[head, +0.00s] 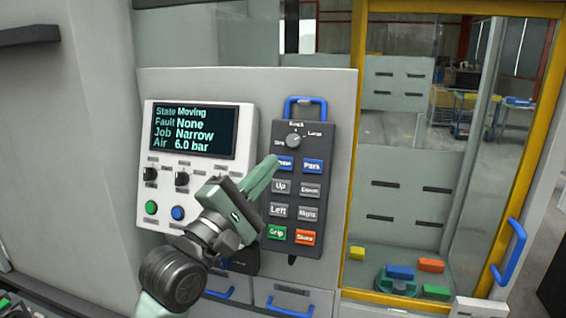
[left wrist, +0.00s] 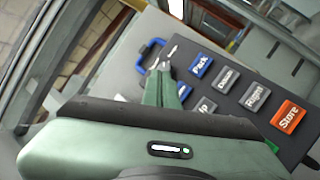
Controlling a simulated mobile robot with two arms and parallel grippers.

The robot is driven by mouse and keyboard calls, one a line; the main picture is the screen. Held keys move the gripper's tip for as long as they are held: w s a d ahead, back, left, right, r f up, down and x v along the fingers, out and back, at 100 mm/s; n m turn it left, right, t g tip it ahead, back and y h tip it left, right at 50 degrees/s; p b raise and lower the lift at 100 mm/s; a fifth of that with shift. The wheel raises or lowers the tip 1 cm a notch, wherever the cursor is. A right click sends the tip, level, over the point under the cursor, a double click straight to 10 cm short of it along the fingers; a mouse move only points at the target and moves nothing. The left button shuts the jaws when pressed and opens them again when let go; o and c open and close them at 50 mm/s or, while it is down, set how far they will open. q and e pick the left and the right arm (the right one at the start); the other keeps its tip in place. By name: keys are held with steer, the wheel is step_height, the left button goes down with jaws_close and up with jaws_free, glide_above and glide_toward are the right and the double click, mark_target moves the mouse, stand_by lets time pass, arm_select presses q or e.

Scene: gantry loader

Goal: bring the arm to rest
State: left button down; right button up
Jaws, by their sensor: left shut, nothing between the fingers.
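My left gripper (head: 273,163) is green, shut and empty. Its fingertips are at the partly covered blue button (head: 287,164) in the upper left of the dark pendant (head: 318,238); I cannot tell whether they touch it. In the left wrist view the closed fingers (left wrist: 162,72) point toward the pendant's top, left of the Park button (left wrist: 201,66). Park also shows clear of the gripper in the head view (head: 313,166). The screen (head: 194,131) reads State Moving, Fault None, Job Narrow, Air 6.0 bar. My right gripper is out of view.
The white control panel (head: 157,190) with knobs and buttons is left of the pendant. A yellow-framed window (head: 354,150) on the right shows colored blocks inside. A blue door handle (head: 514,252) juts out at far right. Blue drawer handles (head: 283,310) are below.

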arm_select(q)
steer(key=s+a+f+m+g+y, duration=0.2)
steer(key=f, duration=0.7)
steer(key=s+a+f+m+g+y, duration=0.1)
steer(key=s+a+f+m+y, duration=0.15)
steer(key=f, duration=0.75)
steer(key=s+a+f+m+g+y, duration=0.2)
steer(key=a+f+y, duration=0.1)
steer(key=f, duration=0.6)
steer(key=s+a+f+m+g+y, duration=0.3)
steer(key=s+a+f+m+g, duration=0.25)
steer(key=s+f, duration=0.6)
steer(key=s+a+f+m+g+y, duration=0.35)
steer(key=s+a+f, duration=0.35)
steer(key=s, duration=0.7)
step_height(320, 180, down, 33)
steer(key=s+m+g+b, duration=0.2)
steer(key=s+b, duration=0.1)
steer(key=b, duration=0.2)
steer(key=s+a+f+b, duration=0.2)
steer(key=s+f+b, duration=0.1)
steer(key=s+f, duration=1.3)
step_height(320, 180, down, 3)
steer(key=shift+s+a+r+g+h, duration=0.2)
steer(key=shift+g+h, duration=0.1)
steer(key=shift+g, duration=0.1)
